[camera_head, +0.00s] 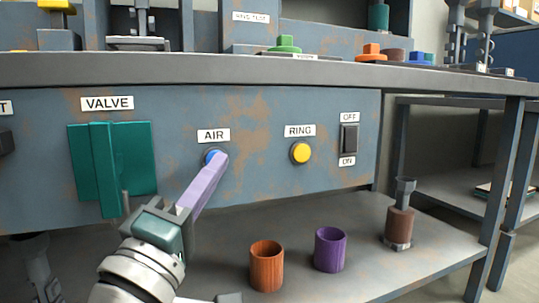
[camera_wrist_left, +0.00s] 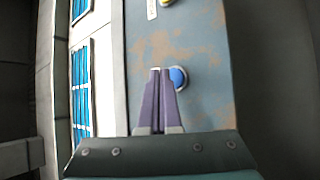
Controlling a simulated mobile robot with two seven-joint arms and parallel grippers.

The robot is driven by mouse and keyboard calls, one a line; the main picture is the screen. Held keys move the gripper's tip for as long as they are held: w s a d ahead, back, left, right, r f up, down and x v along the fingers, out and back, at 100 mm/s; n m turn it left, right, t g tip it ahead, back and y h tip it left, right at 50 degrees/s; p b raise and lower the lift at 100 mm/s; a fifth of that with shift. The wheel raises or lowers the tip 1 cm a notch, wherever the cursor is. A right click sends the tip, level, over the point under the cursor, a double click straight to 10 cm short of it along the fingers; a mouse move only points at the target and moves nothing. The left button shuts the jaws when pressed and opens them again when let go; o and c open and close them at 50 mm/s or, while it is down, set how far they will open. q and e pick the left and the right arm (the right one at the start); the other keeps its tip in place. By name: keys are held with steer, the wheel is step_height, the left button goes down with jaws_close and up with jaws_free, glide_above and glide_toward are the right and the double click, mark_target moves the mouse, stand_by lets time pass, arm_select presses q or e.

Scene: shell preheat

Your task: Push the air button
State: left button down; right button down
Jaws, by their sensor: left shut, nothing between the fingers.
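The blue air button (camera_head: 211,155) is on the rusty grey panel under the AIR label (camera_head: 213,135). My left gripper (camera_head: 221,158) is shut and empty, its purple fingers reaching up to the button. In the head view the fingertips cover the button's lower right part. In the left wrist view the button (camera_wrist_left: 178,77) shows just right of the shut fingertips (camera_wrist_left: 160,72). I cannot tell whether the tips touch it or whether it is pressed in. My right gripper is not in view.
The teal valve handle (camera_head: 104,168) stands out left of the button. The yellow ring button (camera_head: 300,152) and a black OFF/ON switch (camera_head: 349,138) are to the right. An orange cup (camera_head: 266,267) and a purple cup (camera_head: 329,250) stand on the shelf below.

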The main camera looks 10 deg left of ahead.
arm_select(q)
steer(key=shift+s+d+p, duration=0.6)
steer(key=shift+s+d, duration=0.15)
steer(key=shift+s, duration=0.3)
steer(key=shift+s+d+p, duration=0.55)
steer(key=shift+s+d, duration=0.15)
steer(key=shift+s, duration=0.35)
steer(key=shift+r, duration=0.1)
